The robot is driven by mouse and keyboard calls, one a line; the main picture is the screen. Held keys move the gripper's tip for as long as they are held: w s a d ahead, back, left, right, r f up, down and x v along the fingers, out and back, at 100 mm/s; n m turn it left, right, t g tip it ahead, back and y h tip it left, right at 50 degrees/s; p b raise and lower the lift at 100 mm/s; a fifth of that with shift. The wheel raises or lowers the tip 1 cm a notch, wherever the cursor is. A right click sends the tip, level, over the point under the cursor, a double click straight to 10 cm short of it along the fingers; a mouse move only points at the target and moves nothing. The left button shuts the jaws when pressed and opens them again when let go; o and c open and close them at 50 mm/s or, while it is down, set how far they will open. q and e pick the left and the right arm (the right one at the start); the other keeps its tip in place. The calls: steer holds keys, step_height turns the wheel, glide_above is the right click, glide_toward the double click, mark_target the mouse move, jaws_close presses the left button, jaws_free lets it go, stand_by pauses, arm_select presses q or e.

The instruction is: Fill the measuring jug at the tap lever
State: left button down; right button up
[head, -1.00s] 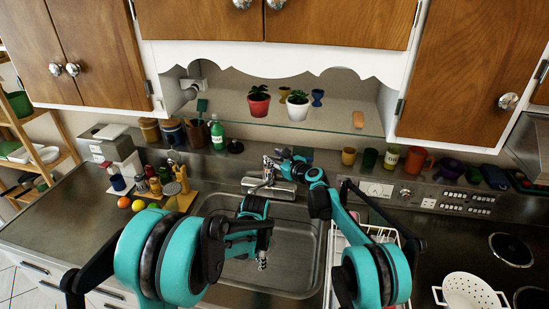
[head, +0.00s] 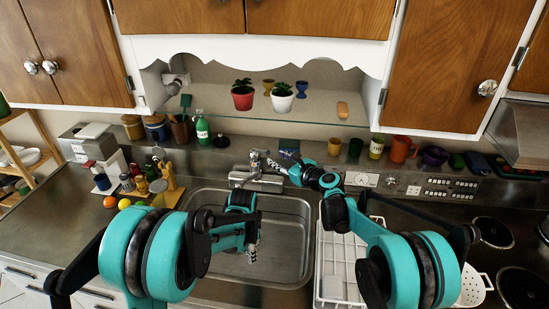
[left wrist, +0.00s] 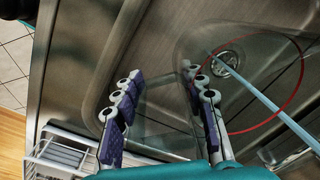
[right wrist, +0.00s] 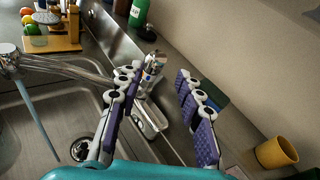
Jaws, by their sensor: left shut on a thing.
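The clear measuring jug (left wrist: 160,95) shows in the left wrist view as see-through walls with a thin red ring. My left gripper (left wrist: 160,85) is shut on it; it shows over the sink in the head view (head: 252,238), where the jug is hard to make out. A thin blue water stream (left wrist: 258,93) crosses the ring in the left wrist view; I cannot tell whether it enters the jug. The chrome tap (head: 258,178) stands behind the sink, its stream also visible in the right wrist view (right wrist: 38,118). My right gripper (right wrist: 160,75) is open beside the tap lever (right wrist: 152,66).
Bottles and jars stand left of the sink. A yellow cup (right wrist: 276,152) is on the back ledge.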

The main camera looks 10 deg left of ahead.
arm_select(q)
steer(key=w, duration=0.8)
steer(key=shift+w+a+b, duration=0.3)
steer(key=shift+a+b, duration=0.05)
stand_by(6.8)
